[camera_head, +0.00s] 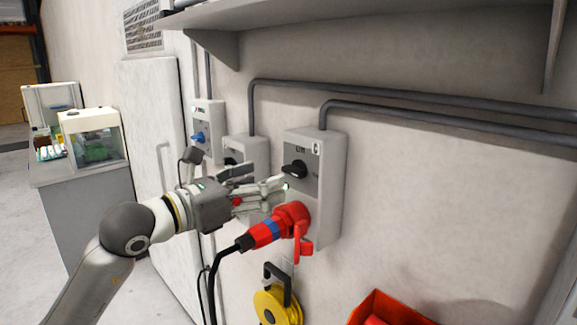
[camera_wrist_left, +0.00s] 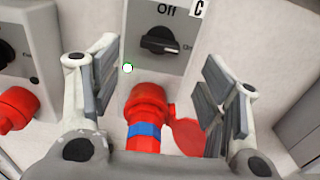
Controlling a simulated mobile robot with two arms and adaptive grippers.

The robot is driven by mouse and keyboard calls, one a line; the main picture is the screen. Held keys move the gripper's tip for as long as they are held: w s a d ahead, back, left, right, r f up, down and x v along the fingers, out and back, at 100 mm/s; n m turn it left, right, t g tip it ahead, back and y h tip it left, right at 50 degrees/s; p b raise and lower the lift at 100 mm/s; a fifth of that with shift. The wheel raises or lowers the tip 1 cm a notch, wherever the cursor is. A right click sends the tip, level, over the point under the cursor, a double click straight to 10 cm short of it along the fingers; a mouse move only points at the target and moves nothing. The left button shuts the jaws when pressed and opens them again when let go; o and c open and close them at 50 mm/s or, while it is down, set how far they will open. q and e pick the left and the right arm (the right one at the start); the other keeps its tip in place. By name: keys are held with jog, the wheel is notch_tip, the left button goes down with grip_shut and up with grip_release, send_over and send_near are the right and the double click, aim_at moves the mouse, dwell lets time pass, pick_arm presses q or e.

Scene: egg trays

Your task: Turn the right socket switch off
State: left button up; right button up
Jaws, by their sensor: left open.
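The right socket (camera_head: 330,190) is a grey wall box marked C with a black rotary switch (camera_head: 295,170) on its upper face. In the left wrist view the switch (camera_wrist_left: 160,41) lies about level, with "Off" above it and "On" at its right. A red plug (camera_head: 268,232) with a blue band sits in the red outlet below; the plug also shows in the left wrist view (camera_wrist_left: 145,130). My left gripper (camera_head: 268,185) is open and empty in front of the box, apart from the switch. My right gripper is not in view.
A second grey socket box (camera_head: 252,152) and one with a blue plug (camera_head: 198,138) are to the left. A yellow cable reel (camera_head: 277,305) and a red bin (camera_head: 390,308) are below. A shelf (camera_head: 370,25) overhangs the wall. The wall right of the box is clear.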

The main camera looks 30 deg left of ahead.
aim_at(289, 172)
pick_arm(q)
jog(key=p+x, duration=0.1)
jog(key=x, duration=0.2)
jog(key=shift+w+r, duration=0.15)
jog(key=p+x, duration=0.1)
jog(key=x, duration=0.2)
jog(key=shift+d+p, duration=0.1)
jog(key=shift+p, duration=0.25)
jog(key=shift+w+d, duration=0.1)
jog(key=shift+w, duration=0.25)
jog(key=shift+w+d, duration=0.15)
jog(key=shift+w, duration=0.1)
jog(key=shift+c, duration=0.3)
jog(key=c, duration=1)
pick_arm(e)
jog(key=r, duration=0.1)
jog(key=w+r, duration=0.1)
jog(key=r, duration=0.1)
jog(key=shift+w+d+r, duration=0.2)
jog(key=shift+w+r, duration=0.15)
